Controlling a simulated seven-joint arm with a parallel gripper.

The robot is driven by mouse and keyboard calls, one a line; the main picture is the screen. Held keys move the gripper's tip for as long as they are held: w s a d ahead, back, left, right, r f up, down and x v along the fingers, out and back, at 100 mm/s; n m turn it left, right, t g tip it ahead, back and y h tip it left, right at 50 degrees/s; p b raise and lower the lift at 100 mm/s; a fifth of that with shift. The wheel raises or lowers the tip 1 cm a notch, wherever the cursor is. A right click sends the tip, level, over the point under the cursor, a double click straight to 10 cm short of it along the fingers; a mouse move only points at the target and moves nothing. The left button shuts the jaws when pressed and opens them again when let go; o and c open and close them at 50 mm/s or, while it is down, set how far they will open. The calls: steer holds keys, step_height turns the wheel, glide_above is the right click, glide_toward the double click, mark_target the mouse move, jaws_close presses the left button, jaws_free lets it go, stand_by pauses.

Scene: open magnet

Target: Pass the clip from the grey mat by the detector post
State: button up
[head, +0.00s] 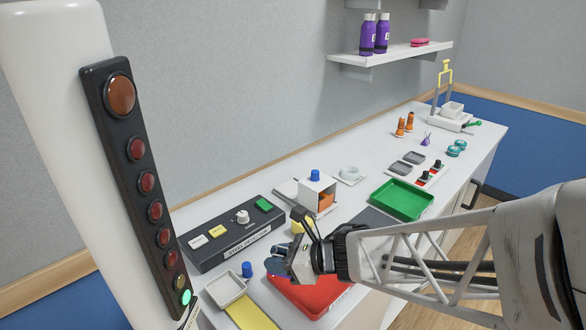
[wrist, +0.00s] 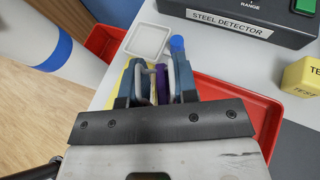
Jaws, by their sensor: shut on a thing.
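My gripper (head: 280,266) is low over the red tray (head: 318,297), at its left end in the head view. In the wrist view my gripper (wrist: 158,82) is shut on the clip (wrist: 162,82), which shows as a narrow purple part with a grey part beside it; my fingers hide much of it. The white detector post (head: 60,110) stands at the left of the head view, apart from my gripper. The dark grey mat (head: 373,217) lies behind my wrist, partly covered.
The steel detector box (head: 232,236) stands behind my gripper. A small white tray (head: 226,289), a blue knob (head: 247,269) and a yellow strip (head: 252,312) lie between gripper and post. A yellow test block (wrist: 302,76) stands right. A green tray (head: 402,199) is farther back.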

steer(key=s+n+g, duration=0.2)
steer(key=s+g, duration=0.1)
steer(key=s, duration=0.8)
steer(key=shift+a+f+n+y, duration=0.25)
steer(key=shift+f+n+y, duration=0.05)
steer(key=shift+f+y, duration=0.15)
steer(key=shift+w+a, duration=0.1)
steer(key=w+a, duration=1.1)
steer(key=shift+w+a, duration=0.4)
stand_by(1.3)
